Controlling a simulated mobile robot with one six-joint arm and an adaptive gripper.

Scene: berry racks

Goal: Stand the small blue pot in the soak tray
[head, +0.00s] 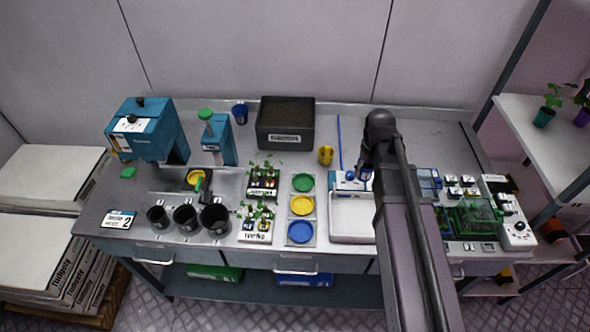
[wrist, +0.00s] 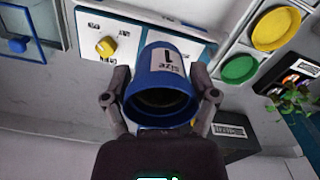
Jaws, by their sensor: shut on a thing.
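My gripper (wrist: 161,99) is shut on the small blue pot (wrist: 174,53), with one finger on each side of it. The pot has a white "Size 1" label, and its open mouth faces the wrist camera. In the head view the pot (head: 364,173) shows as a small blue patch beside my arm, at the back of the white soak tray (head: 350,222). My arm hides the tray's right part and most of the gripper. The visible tray floor is bare. I cannot tell the pot's height above it.
A strip of green, yellow and blue discs (head: 302,206) lies left of the tray. Labelled planters (head: 257,234) and black pots (head: 185,218) stand further left. A yellow cup (head: 326,155) and a dark soil bin (head: 286,124) are behind. A white panel with a yellow knob (wrist: 105,46) lies near the pot.

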